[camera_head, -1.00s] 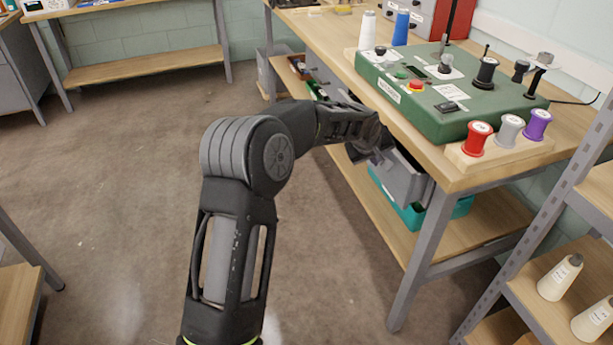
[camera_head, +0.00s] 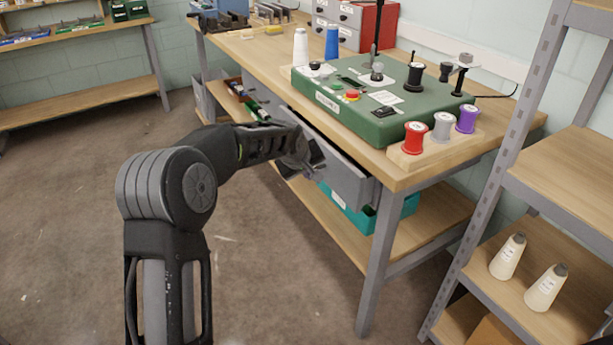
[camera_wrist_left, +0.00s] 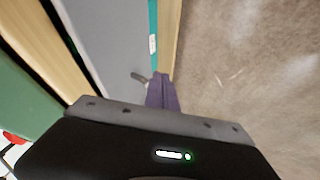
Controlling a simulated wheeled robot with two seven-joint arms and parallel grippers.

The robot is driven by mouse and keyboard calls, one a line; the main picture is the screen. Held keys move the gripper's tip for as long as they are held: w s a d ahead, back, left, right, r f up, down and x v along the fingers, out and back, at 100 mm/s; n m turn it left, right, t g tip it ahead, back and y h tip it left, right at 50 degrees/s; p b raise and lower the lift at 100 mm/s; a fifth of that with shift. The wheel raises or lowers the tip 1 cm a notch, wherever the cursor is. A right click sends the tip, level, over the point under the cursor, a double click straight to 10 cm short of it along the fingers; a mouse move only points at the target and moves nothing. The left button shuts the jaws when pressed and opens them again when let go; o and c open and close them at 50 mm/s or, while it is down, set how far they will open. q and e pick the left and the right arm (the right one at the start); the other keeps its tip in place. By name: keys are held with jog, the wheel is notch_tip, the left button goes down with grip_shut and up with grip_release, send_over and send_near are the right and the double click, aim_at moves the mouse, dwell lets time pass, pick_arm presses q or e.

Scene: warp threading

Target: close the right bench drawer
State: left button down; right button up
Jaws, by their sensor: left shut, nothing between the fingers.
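The right bench drawer (camera_head: 347,180) has a grey front under the right part of the wooden bench top (camera_head: 400,178). A dark gap shows between the drawer front and the bench top, so it seems to stand a little out. My left gripper (camera_head: 316,160) is shut and empty at the drawer front's left part, hiding some of it. In the left wrist view the shut fingertips (camera_wrist_left: 162,92) are close to the grey drawer front (camera_wrist_left: 105,40) and its small handle (camera_wrist_left: 139,77). I cannot tell whether they touch. My right gripper is in neither view.
A green control box (camera_head: 375,105) and a rack of red, grey and purple spools (camera_head: 440,145) stand on the bench. A teal bin (camera_head: 350,212) sits on its lower shelf. A metal shelf with cones (camera_head: 508,256) stands at the right. The floor at left is clear.

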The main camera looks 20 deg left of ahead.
pick_arm(q)
jog(key=v, duration=0.8)
jog(key=shift+d+r, duration=0.15)
jog(key=shift+r, duration=0.3)
